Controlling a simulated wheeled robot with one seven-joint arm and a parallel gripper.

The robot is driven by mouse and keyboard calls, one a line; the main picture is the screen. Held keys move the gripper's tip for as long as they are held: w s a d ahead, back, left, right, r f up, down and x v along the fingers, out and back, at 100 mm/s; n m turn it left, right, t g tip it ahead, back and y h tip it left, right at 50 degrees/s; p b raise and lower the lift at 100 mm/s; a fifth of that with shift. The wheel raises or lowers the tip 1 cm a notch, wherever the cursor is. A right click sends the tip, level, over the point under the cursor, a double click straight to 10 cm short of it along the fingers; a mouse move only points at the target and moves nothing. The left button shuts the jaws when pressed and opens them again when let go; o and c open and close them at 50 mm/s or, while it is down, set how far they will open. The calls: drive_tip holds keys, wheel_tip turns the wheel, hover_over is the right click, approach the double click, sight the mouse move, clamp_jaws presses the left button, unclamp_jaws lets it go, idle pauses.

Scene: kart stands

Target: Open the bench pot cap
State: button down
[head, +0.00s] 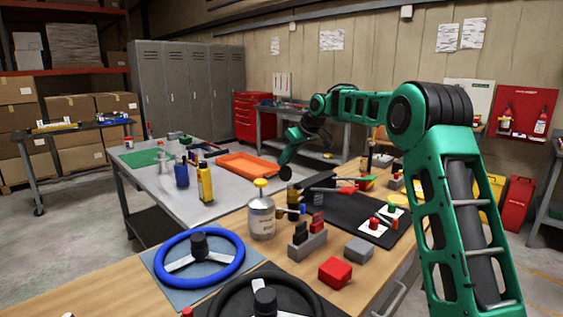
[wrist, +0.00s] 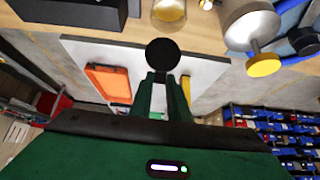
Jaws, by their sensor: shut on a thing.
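My gripper (head: 287,165) is at the end of the green arm, raised over the far edge of the wooden bench. In the wrist view its two fingers (wrist: 162,82) are shut on a round black cap (wrist: 162,53). The cap also shows as a dark disc below the fingers in the head view (head: 286,173). A small amber pot (wrist: 170,14) stands on the bench close to the held cap, at the top of the wrist view. The cap appears apart from this pot. The pot's rim is partly cut off by the picture edge.
A grey can with a yellow cap (head: 262,215) stands on the wooden bench near the gripper. A blue steering wheel (head: 200,257), a grey block (head: 358,250) and a red block (head: 335,272) lie nearer. An orange tray (head: 248,166) is on the metal table behind.

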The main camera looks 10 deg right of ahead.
drive_tip(key=shift+w+d+r, duration=0.1)
drive_tip(key=shift+w+r, duration=0.15)
drive_tip(key=shift+w, duration=0.3)
drive_tip(key=c, duration=1.8)
unclamp_jaws()
drive_tip(key=shift+w, duration=0.1)
drive_tip(key=shift+o, duration=0.6)
drive_tip(key=shift+a+f, duration=0.15)
drive_tip(key=shift+a, duration=0.05)
drive_tip(key=v, duration=1)
drive_tip(key=shift+s+r, duration=0.25)
drive_tip(key=shift+s, duration=0.1)
